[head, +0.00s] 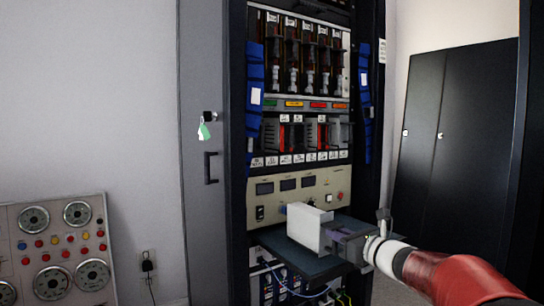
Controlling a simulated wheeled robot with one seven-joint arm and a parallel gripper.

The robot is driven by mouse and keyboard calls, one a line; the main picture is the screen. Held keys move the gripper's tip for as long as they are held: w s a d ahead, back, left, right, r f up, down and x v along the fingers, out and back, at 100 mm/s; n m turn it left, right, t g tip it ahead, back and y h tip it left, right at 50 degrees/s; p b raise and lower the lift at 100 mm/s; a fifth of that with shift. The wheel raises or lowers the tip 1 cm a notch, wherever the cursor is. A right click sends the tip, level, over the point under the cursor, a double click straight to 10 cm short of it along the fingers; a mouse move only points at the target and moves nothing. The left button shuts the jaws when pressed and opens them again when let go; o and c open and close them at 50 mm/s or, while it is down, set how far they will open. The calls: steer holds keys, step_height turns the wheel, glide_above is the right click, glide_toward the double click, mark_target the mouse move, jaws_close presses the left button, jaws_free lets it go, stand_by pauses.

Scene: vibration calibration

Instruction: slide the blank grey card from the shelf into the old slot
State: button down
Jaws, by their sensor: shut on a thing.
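The blank grey card (306,229) is a pale block-like piece just above the dark shelf (290,261). I cannot tell whether its lower edge touches the shelf. My gripper (338,241) reaches in from the right and is shut on the card's right end. The fingertips are small and partly hidden. Above, the rack holds a row of card slots (300,136) with red and grey cards and white labels below. Dark gaps show between some cards, but I cannot tell which is the old slot. The card is below this row and apart from it.
A beige panel (320,190) with dark displays and knobs lies between shelf and card row. The open cabinet door (206,240) is left, with keys. Loose wires hang below the shelf.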

steer(key=shift+r, duration=0.1)
step_height(320, 180, up, 5)
steer(key=p, duration=0.4)
steer(key=shift+r, duration=0.2)
stand_by(0.3)
